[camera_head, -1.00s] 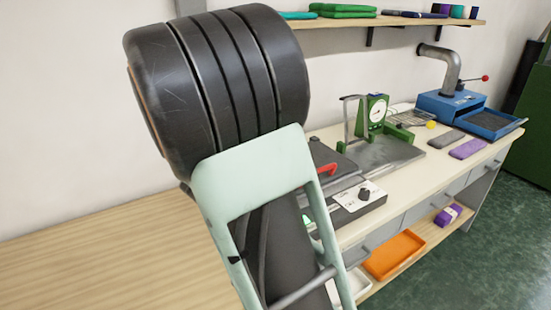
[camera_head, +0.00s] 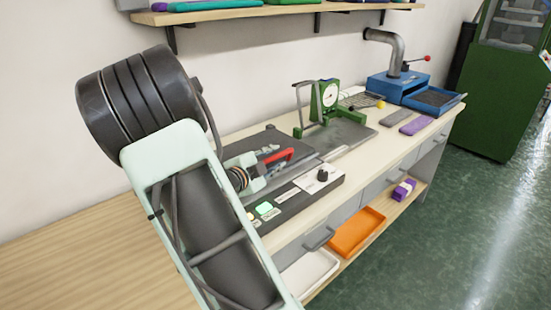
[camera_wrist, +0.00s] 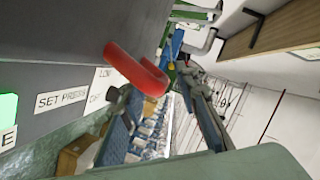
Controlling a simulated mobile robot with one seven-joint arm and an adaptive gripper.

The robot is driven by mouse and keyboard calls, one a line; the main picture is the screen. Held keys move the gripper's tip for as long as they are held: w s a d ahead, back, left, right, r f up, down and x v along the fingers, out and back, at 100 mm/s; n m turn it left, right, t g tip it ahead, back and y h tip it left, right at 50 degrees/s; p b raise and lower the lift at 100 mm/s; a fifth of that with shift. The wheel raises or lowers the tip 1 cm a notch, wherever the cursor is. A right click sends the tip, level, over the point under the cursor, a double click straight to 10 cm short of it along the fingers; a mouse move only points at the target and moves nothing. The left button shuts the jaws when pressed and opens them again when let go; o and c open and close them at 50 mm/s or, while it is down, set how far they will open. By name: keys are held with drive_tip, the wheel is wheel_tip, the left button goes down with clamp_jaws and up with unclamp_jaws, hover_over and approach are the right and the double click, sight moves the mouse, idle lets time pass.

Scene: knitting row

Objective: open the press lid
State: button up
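The press (camera_head: 300,195) is a dark grey flat machine on the bench, with a front panel holding a knob and a lit green display. Its dark lid (camera_head: 262,142) lies flat, partly hidden by my arm. The red handle (camera_head: 277,156) is at the lid's front; it shows large as a curved red bar in the wrist view (camera_wrist: 132,68). My gripper (camera_head: 268,168) is just left of and close to the handle. Its fingers look apart, with the handle's bent end near the fingertips (camera_wrist: 163,82); I cannot tell whether they touch.
A green gauge stand (camera_head: 325,100) and a blue machine with a pipe (camera_head: 400,85) stand farther along the bench. Grey and purple pads (camera_head: 416,126) lie at its front edge. An orange tray (camera_head: 357,232) is on the lower shelf. A wall shelf (camera_head: 270,12) runs above.

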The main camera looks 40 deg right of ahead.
drive_tip(key=shift+w+d+f, duration=0.1)
drive_tip(key=shift+w+d, duration=0.05)
drive_tip(key=shift+d, duration=0.2)
drive_tip(key=shift+c, duration=0.6)
clamp_jaws()
